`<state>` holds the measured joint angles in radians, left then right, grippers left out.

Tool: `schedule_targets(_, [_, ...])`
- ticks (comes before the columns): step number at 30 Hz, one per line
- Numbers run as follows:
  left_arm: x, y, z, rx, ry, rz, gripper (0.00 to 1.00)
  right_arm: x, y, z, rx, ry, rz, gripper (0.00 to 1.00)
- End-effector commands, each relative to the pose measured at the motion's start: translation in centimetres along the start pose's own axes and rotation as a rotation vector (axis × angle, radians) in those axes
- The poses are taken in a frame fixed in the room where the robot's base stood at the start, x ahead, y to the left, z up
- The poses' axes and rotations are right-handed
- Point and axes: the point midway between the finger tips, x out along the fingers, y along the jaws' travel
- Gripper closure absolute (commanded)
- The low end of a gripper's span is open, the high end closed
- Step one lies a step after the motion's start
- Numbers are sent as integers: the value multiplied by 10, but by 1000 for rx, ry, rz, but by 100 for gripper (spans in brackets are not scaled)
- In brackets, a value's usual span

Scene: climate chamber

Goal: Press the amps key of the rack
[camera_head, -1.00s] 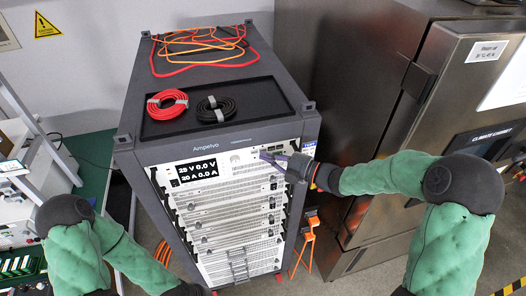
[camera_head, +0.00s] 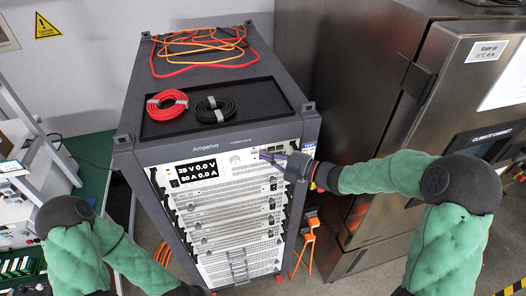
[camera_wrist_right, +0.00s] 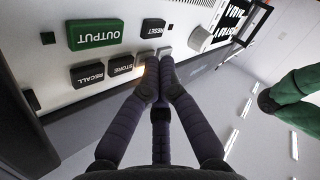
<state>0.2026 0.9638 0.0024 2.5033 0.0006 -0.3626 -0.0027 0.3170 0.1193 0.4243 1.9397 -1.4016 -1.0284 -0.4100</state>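The rack (camera_head: 215,140) is a tall dark-grey cabinet marked Ampelvo. Its lit display (camera_head: 197,172) shows volts above amps, on the upper left of the white front panel. My right gripper (camera_head: 268,156) is at the panel's upper right, right of a round knob. In the right wrist view its fingers are together, tips (camera_wrist_right: 158,66) at a row of small keys. Beside them are the STORE key (camera_wrist_right: 120,67), the RECALL key (camera_wrist_right: 88,75), the RESET key (camera_wrist_right: 152,27) and a green OUTPUT key (camera_wrist_right: 95,34). The fingertips partly cover the keys right of STORE, one with an orange glow. I cannot read an amps label. My left gripper is out of view.
A red cable coil (camera_head: 167,104) and a black one (camera_head: 216,110) lie on the rack's top tray, with orange cables behind. A steel climate chamber (camera_head: 350,100) stands close on the right. A bench (camera_head: 30,170) with equipment is at the left.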

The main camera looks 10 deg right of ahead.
Motion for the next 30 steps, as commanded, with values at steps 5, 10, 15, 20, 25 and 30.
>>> schedule_targets(5, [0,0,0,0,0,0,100,0,0,0,-1,0,0,100])
schedule_targets(10, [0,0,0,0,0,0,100,-1,0,0,-1,0,1,100])
schedule_targets(15, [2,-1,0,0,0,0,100,-5,-3,-4,-2,0,1,100])
schedule_targets(20, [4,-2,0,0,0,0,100,-10,-7,-7,-1,0,1,100])
schedule_targets(25, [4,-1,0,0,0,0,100,-10,-7,-8,-1,0,0,100])
schedule_targets(30, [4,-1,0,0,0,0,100,-11,-7,-8,-1,0,1,100])
